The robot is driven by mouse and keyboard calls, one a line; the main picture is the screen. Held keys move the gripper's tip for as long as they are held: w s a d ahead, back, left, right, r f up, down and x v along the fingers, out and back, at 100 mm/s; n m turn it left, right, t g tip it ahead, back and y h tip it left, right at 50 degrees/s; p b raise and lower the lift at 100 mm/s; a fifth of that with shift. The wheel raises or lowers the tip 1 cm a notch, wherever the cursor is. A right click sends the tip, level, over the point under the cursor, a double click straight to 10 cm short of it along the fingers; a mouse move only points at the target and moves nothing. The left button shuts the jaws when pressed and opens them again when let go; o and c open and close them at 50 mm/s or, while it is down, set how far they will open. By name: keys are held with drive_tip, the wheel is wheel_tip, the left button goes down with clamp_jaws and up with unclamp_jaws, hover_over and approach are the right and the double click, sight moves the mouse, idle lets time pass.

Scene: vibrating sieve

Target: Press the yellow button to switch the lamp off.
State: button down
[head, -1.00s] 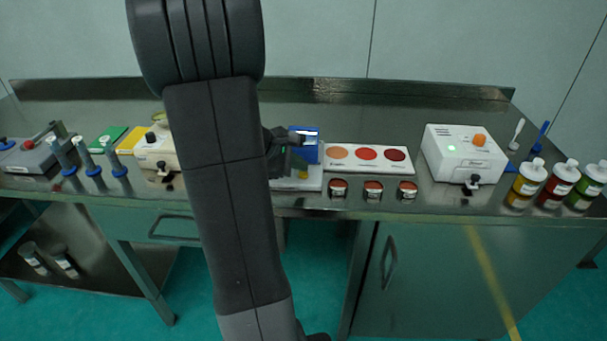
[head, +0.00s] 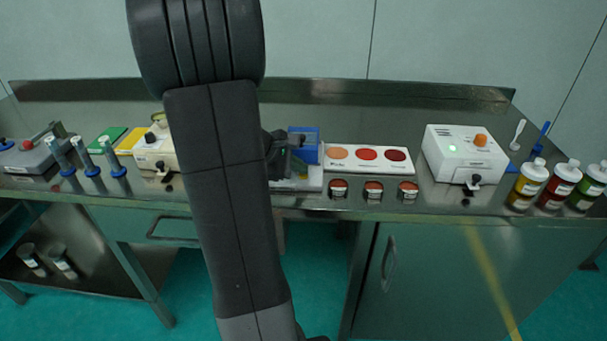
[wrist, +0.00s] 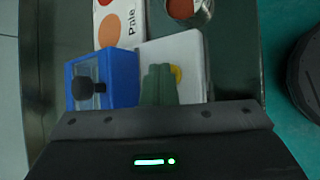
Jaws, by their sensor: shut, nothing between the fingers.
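In the wrist view my gripper (wrist: 160,70) is shut and empty, its two greenish fingers together over a white plate (wrist: 188,50). The yellow button (wrist: 177,75) shows as a small round piece just right of the fingertips, partly hidden behind them. I cannot tell whether the fingers touch it. A blue box (wrist: 122,70) with a black knob stands on the left of the plate. In the head view the blue box (head: 312,155) and the white plate (head: 312,184) are partly hidden by my arm and gripper (head: 289,172). I cannot make out a lit lamp on this unit.
A white card with colour discs (head: 367,158) and several small jars (head: 373,190) lie right of the unit. A white box (head: 463,155) with an orange knob and green light stands further right. A cream device (head: 155,150) is left of my arm. The bench front edge is close.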

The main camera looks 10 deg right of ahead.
sight(300, 176)
drive_tip(key=shift+r+p, duration=0.6)
drive_tip(key=shift+r, duration=0.2)
wheel_tip(300, 176, up, 5)
drive_tip(key=p, duration=0.4)
idle(0.9)
